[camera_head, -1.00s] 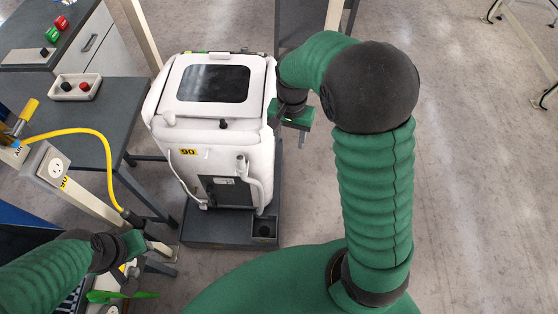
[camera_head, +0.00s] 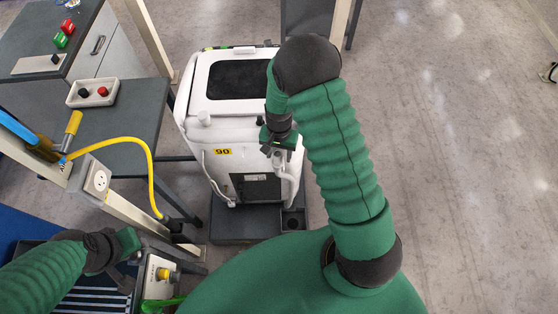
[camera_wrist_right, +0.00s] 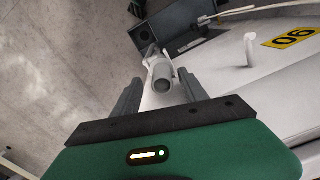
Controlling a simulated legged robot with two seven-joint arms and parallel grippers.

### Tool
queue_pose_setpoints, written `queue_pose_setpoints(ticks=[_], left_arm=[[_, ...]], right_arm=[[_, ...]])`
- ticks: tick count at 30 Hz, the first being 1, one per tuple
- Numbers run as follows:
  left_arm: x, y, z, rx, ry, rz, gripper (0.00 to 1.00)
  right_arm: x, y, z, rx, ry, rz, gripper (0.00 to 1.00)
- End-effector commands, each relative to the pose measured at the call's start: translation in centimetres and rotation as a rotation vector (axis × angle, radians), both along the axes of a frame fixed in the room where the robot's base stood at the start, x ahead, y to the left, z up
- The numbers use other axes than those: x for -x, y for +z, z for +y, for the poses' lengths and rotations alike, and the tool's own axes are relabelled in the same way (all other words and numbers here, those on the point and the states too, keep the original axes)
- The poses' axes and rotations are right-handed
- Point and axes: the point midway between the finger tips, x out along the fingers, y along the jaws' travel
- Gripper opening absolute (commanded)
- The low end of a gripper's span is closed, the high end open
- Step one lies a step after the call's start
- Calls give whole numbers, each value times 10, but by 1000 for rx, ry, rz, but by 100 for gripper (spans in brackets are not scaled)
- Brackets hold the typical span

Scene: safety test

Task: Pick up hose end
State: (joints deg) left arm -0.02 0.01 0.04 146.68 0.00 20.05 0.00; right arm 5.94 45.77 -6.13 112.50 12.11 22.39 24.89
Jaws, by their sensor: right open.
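The grey hose end (camera_wrist_right: 161,79) is a short round tube on the white machine's front. In the right wrist view it lies between the two open fingers of my right gripper (camera_wrist_right: 161,92), near their tips; I cannot tell whether they touch it. In the head view the hose (camera_head: 287,180) hangs at the machine's right front, its top partly hidden by my right gripper (camera_head: 278,150). My left gripper (camera_head: 128,268) is at the lower left, away from the hose; its fingers are unclear.
The white machine (camera_head: 222,135) stands on a dark base (camera_head: 235,228). A yellow cable (camera_head: 150,165) hangs from a post with a socket (camera_head: 97,180).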

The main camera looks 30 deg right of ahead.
Motion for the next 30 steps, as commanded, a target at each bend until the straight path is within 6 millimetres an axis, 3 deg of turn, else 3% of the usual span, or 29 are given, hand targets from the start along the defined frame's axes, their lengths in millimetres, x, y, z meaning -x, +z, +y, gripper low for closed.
queue_pose_setpoints(ticks=[2,14,30], left_arm=[[0,-1,0,0,1,0,36],[0,-1,0,0,1,0,36],[0,-1,0,0,1,0,36]], right_arm=[[-1,-1,0,4,-5,-2,51],[0,0,0,2,-4,-2,0],[0,2,0,3,-3,-3,0]])
